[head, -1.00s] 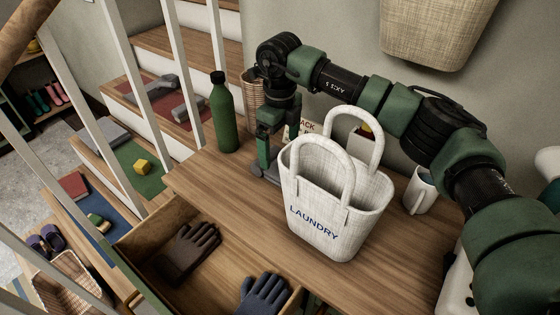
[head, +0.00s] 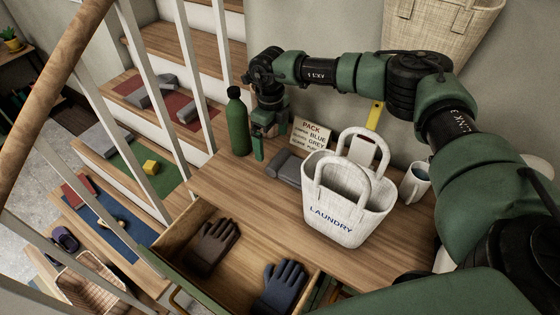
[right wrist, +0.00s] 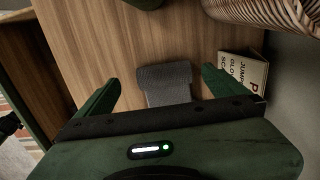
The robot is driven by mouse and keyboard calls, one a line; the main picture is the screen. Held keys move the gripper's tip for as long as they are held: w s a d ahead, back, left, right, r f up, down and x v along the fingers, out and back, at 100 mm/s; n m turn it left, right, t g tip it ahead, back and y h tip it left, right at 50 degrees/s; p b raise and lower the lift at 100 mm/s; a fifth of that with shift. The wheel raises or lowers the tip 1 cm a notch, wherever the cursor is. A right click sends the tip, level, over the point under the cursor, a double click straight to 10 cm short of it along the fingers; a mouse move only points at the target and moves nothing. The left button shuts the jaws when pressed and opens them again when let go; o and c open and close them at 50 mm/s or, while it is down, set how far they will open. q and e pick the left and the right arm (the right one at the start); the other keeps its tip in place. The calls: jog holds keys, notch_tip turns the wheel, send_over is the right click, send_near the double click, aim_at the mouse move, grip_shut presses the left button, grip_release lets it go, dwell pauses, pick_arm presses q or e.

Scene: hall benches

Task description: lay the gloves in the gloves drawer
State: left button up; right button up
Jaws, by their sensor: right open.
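An open wooden drawer (head: 243,255) under the bench holds a brown glove (head: 213,245) at the left and a dark blue glove (head: 281,284) at the right, lying apart. A grey folded cloth piece (head: 286,169) lies on the bench; I cannot tell if it is gloves. It also shows in the right wrist view (right wrist: 165,83), between the fingertips in the picture. My right gripper (head: 270,145) is open and empty, behind and left of the grey piece in the head view. In the right wrist view its fingers (right wrist: 158,90) are wide apart. My left gripper is not in view.
A white laundry bag (head: 337,217) stands right of the grey piece, with a mug (head: 415,183) beyond. A green bottle (head: 238,125) stands close left of my gripper. A packing sign (head: 311,136) stands behind. White balusters (head: 143,95) line the left. The bench's front left is clear.

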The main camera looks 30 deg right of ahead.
aim_at(275, 158)
jog(key=f, duration=0.1)
jog(key=f+p, duration=0.1)
jog(key=d+f, duration=0.1)
jog(key=f, duration=0.1)
jog(key=shift+s+p, duration=0.25)
jog(key=shift+p, duration=0.05)
notch_tip(275, 158, down, 3)
jog(key=shift+a+r+p, duration=0.15)
jog(key=shift+p, duration=0.3)
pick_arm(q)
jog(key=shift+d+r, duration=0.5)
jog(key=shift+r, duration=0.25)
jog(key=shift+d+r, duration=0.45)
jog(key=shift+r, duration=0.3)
pick_arm(e)
jog(key=shift+f, duration=0.6)
jog(key=shift+r, duration=0.1)
jog(key=c, duration=1.4)
